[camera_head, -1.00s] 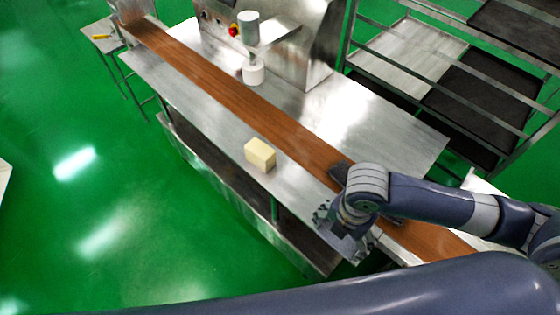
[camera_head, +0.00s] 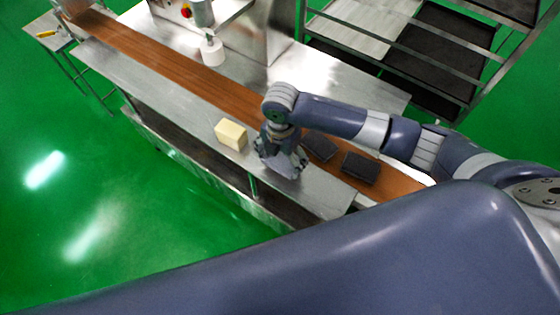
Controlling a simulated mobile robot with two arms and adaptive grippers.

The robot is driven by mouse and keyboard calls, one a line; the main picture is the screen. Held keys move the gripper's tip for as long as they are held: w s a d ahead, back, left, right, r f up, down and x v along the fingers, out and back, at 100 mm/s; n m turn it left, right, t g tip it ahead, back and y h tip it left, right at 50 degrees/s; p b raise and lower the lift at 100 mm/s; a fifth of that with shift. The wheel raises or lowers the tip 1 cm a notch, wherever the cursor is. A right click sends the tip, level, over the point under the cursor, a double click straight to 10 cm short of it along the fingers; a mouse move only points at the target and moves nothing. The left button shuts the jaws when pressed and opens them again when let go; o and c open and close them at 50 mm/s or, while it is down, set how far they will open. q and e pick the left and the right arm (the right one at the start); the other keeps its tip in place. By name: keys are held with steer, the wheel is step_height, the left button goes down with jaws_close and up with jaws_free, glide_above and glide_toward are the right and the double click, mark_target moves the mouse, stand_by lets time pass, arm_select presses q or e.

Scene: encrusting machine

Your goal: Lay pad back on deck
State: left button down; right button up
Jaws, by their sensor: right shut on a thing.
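My right gripper (camera_head: 283,160) points down over the front strip of the steel deck (camera_head: 317,190), just right of a pale yellow block. It is shut on a flat grey piece, the pad (camera_head: 284,166), small and partly hidden by the fingers. I cannot tell whether the pad touches the deck. My left gripper is not in view.
The pale yellow block (camera_head: 231,135) sits on the deck, close left of my gripper. Two dark slabs (camera_head: 320,147) (camera_head: 360,167) lie on the brown belt (camera_head: 205,78). A machine with a white nozzle (camera_head: 212,52) stands behind. A rack (camera_head: 440,60) stands back right.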

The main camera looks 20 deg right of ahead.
mark_target(280, 159)
steer(key=f+p, duration=0.1)
steer(key=f, duration=0.2)
steer(key=shift+w, duration=0.2)
steer(key=shift+f, duration=0.25)
steer(key=shift+f, duration=0.15)
steer(key=o, duration=0.9)
steer(key=shift+o, duration=0.2)
steer(key=shift+r, duration=0.25)
step_height(280, 159, up, 12)
steer(key=shift+f+b, duration=0.1)
steer(key=shift+b, duration=0.5)
steer(key=shift+a, duration=0.1)
